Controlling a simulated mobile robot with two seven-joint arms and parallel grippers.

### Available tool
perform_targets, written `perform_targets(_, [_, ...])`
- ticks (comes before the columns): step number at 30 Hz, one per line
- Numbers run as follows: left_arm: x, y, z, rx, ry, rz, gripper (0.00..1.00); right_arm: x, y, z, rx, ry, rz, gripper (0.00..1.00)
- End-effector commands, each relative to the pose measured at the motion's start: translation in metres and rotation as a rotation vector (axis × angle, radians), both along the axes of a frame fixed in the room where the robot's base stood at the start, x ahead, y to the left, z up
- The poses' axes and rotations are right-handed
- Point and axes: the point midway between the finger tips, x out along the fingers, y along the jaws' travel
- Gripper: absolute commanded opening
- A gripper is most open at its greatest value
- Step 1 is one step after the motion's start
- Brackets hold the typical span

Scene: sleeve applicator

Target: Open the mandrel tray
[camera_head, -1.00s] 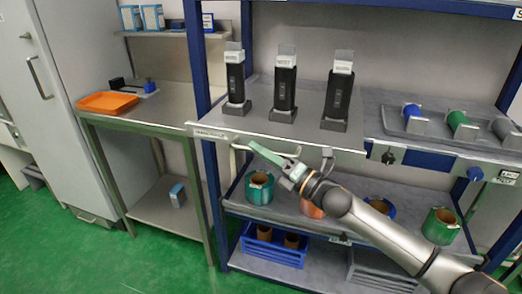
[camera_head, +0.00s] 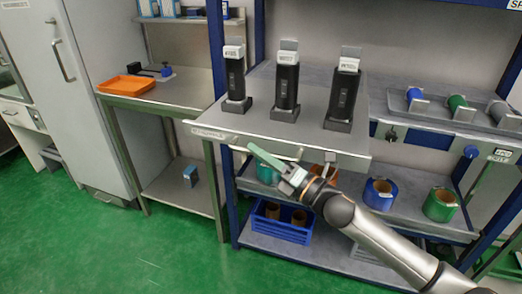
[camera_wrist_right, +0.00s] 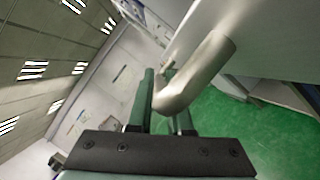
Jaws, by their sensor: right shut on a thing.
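The mandrel tray (camera_head: 262,132) is a grey metal slab that juts out from the blue-framed rack. Three upright black mandrels (camera_head: 286,85) with pale labels stand on it in a row. Its bent metal handle (camera_wrist_right: 200,72) runs below the front edge. My right gripper (camera_head: 254,150) reaches in from the lower right with green fingers. It is shut on the handle, and in the right wrist view the fingers (camera_wrist_right: 160,80) lie on either side of the bar. Part of the handle is hidden by the gripper in the head view. My left gripper is out of view.
A blue crate (camera_head: 280,230) sits lower. A side bench with an orange tray (camera_head: 125,84) is at left. The green floor in front is open.

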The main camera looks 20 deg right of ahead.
Motion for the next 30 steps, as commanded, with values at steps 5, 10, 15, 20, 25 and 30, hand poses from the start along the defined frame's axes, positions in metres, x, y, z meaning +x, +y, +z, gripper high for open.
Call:
perform_targets(5, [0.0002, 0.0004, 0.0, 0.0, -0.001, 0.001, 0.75, -0.001, 0.0007, -0.0005, 0.0, 0.0, 0.0, 0.0])
perform_targets(10, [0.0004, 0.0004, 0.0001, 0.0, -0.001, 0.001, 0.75, -0.0009, 0.0007, -0.0004, 0.0, 0.001, -0.001, 0.0])
perform_targets(15, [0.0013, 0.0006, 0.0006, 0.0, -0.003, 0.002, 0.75, -0.0008, 0.0006, -0.0004, 0.0, 0.001, -0.001, 0.26])
perform_targets(20, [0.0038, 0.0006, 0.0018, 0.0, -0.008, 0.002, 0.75, -0.0008, 0.0006, -0.0003, 0.0, 0.0, 0.0, 0.44])
perform_targets(25, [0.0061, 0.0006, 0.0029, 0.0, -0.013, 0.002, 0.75, -0.0007, 0.0005, -0.0001, 0.0, 0.0, 0.0, 0.47])
perform_targets(30, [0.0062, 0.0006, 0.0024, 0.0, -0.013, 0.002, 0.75, -0.0026, -0.0012, -0.0011, 0.0, 0.001, -0.001, 0.47])
